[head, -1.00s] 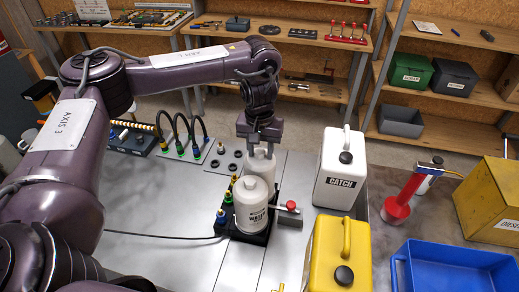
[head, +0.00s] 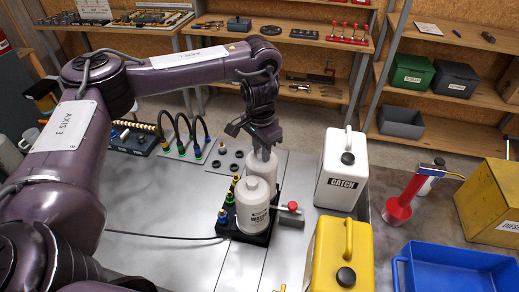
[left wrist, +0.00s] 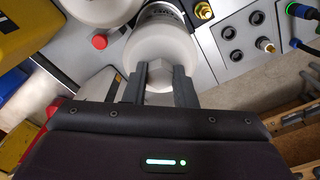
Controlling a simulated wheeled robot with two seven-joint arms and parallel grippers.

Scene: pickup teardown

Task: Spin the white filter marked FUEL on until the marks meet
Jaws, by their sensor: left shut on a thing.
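A white filter (head: 262,166) stands upright at the back of a dark base, mostly behind the front white filter (head: 253,205), whose label reads WATER. In the left wrist view the gripped filter (left wrist: 165,42) shows its round white top and a knob. Some dark lettering on its side is too cut off to read, and I cannot see FUEL or any alignment marks. My left gripper (head: 264,152) is over the rear filter, shut on its knob, with its fingers (left wrist: 159,78) on either side of it. My right gripper is not in view.
A red-knobbed valve (head: 292,206) sits right of the WATER filter. A white CATCH can (head: 342,175) and a yellow can (head: 340,255) stand further right. Colored fittings (head: 222,215) line the base's left side. A black cable (head: 160,236) crosses the bench.

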